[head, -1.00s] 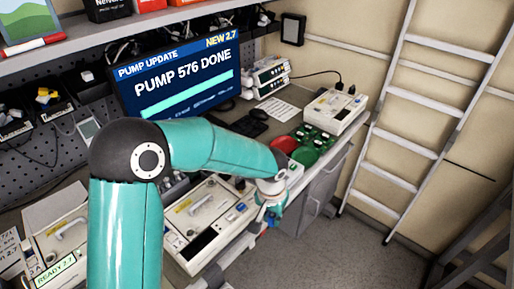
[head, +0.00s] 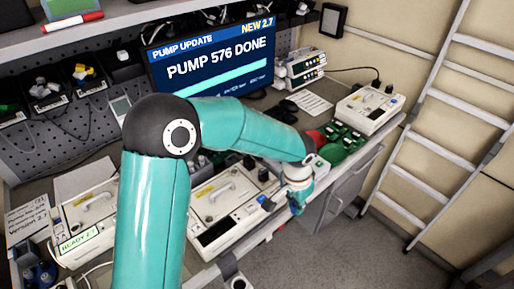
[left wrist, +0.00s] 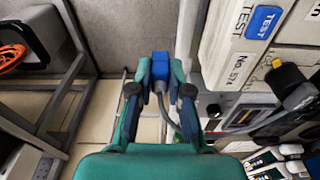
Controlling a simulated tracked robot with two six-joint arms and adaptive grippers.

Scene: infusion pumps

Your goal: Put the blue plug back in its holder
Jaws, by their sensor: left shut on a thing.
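The blue plug (left wrist: 160,68) is between the fingertips of my left gripper (left wrist: 160,88) in the left wrist view, with a grey cable trailing from it. The gripper is shut on it. In the head view my left gripper (head: 297,203) points down at the bench's front edge, just right of the middle pump (head: 225,208); the plug is hard to make out there. I cannot pick out the plug's holder for certain. My right gripper is not in view.
A pump with a "READY 2.7" label (head: 92,228) stands at the left, and another pump (head: 368,108) at the far right. The monitor (head: 212,66) reads "PUMP 576 DONE". A ladder (head: 440,135) leans at the right; floor is clear before it.

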